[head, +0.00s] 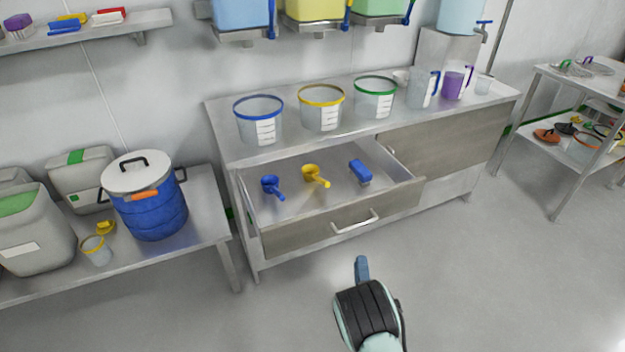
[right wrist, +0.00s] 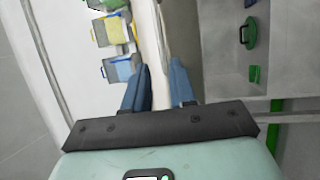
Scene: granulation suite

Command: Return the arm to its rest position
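My right gripper (head: 361,268) shows at the bottom of the head view, over the grey floor in front of the open drawer (head: 345,226). It is clear of the drawer handle. In the right wrist view my right gripper (right wrist: 158,82) has its two blue fingers apart with nothing between them. My left gripper is in neither view.
The drawer is pulled out and holds a blue scoop (head: 272,187), a yellow scoop (head: 316,175) and a blue item (head: 360,172). Buckets stand on the counter (head: 235,153). A low table (head: 205,225) stands left and a cart (head: 560,165) right. Floor in front is free.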

